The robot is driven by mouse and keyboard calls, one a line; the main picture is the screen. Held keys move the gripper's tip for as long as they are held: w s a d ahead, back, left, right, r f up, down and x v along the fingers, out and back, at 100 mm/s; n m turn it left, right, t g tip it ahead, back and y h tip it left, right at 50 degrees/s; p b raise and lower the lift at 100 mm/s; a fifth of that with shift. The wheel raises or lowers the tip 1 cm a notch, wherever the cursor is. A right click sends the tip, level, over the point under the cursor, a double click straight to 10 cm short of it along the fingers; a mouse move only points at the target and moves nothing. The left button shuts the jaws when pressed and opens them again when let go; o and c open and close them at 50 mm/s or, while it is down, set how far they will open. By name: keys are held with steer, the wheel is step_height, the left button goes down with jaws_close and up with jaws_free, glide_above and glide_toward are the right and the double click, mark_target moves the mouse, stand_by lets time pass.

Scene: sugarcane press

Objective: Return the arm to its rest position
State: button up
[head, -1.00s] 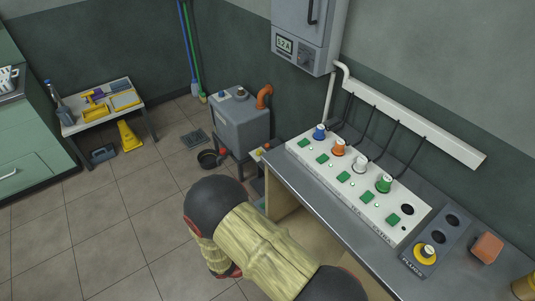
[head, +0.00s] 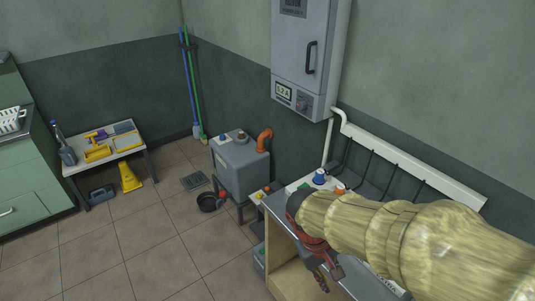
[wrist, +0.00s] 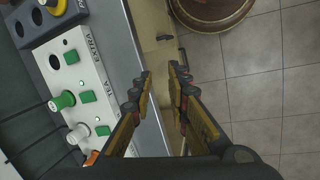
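My arm, in a yellowish sleeve, stretches across the lower right of the head view. My gripper (head: 324,279) points down there, just off the front edge of the grey-topped bench (head: 276,206). In the wrist view, my gripper (wrist: 163,74) has its two fingers apart with nothing between them. They are over the bench's front edge and the tiled floor, beside the white panel (wrist: 84,78). The panel carries a green plug (wrist: 62,101), a white plug (wrist: 79,133) and green squares. My arm hides most of the panel in the head view.
A grey wall cabinet (head: 300,60) hangs above the bench. A grey tank (head: 240,166) with an orange pipe stands left of it. A small table (head: 77,160) and a yellow wet-floor sign (head: 130,177) are farther left.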

steer(key=s+d+r+m+t+y, duration=0.1)
steer(key=s+d+r+m+t, duration=0.1)
steer(key=r, duration=0.5)
steer(key=s+d+r+m+t+y, duration=0.1)
steer(key=s+r+m+t+y, duration=0.1)
steer(key=r, duration=0.4)
steer(key=s+t, duration=0.1)
steer(key=s, duration=0.1)
steer(key=shift+s+d+r+t, duration=0.35)
steer(key=shift+r+t, duration=0.05)
steer(key=shift+d, duration=0.1)
